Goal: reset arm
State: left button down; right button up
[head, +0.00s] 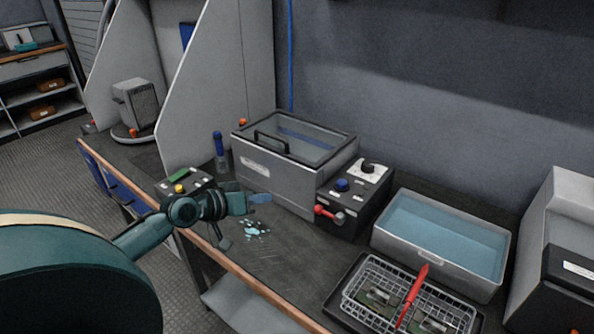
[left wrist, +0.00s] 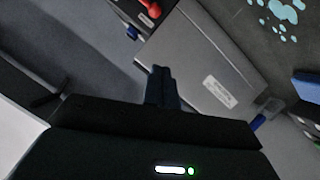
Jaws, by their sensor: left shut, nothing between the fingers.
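My left arm comes in from the left in the head view, and my left gripper (head: 258,198) is over the bench, in front of the grey lidded tank (head: 275,172). The gripper is shut and empty. In the left wrist view its dark fingers (left wrist: 161,88) are together, with the grey tank (left wrist: 205,65) behind them. Pale blue splashes (head: 257,231) lie on the bench just below the gripper; they also show in the left wrist view (left wrist: 284,10). My right gripper is in neither view.
A black control box (head: 350,205) with a red lever (head: 328,214) stands right of the tank. A water-filled basin (head: 443,240) and a wire basket (head: 362,292) with a red handle (head: 413,295) are farther right. A small button box (head: 185,184) stands left.

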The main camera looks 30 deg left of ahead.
pick_arm(q)
jog(key=s+d+f+m+p, duration=0.1)
jog(key=s+d+f, duration=0.2)
jog(key=d, duration=0.1)
jog(key=s+d+f+m+g+p, duration=0.1)
jog(key=s+d+f, duration=0.2)
jog(key=d+f, duration=0.1)
jog(key=s+d+f+g+p, duration=0.1)
jog(key=s+d+f, duration=0.2)
jog(key=d, duration=0.1)
jog(key=shift+s+d+f+m, duration=0.15)
jog(key=shift+s+m, duration=0.15)
jog(key=shift+m, duration=0.1)
jog(key=s+d+m+p, duration=0.2)
jog(key=s+d, duration=0.6)
jog(key=d, duration=0.5)
jog(key=shift+s+m+g+y+p, duration=0.2)
jog(key=shift+m+g+y+p, duration=0.15)
jog(key=shift+m, duration=0.15)
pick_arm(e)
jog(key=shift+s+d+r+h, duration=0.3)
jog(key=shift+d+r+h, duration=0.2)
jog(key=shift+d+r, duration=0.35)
pick_arm(q)
jog(key=shift+f, duration=0.1)
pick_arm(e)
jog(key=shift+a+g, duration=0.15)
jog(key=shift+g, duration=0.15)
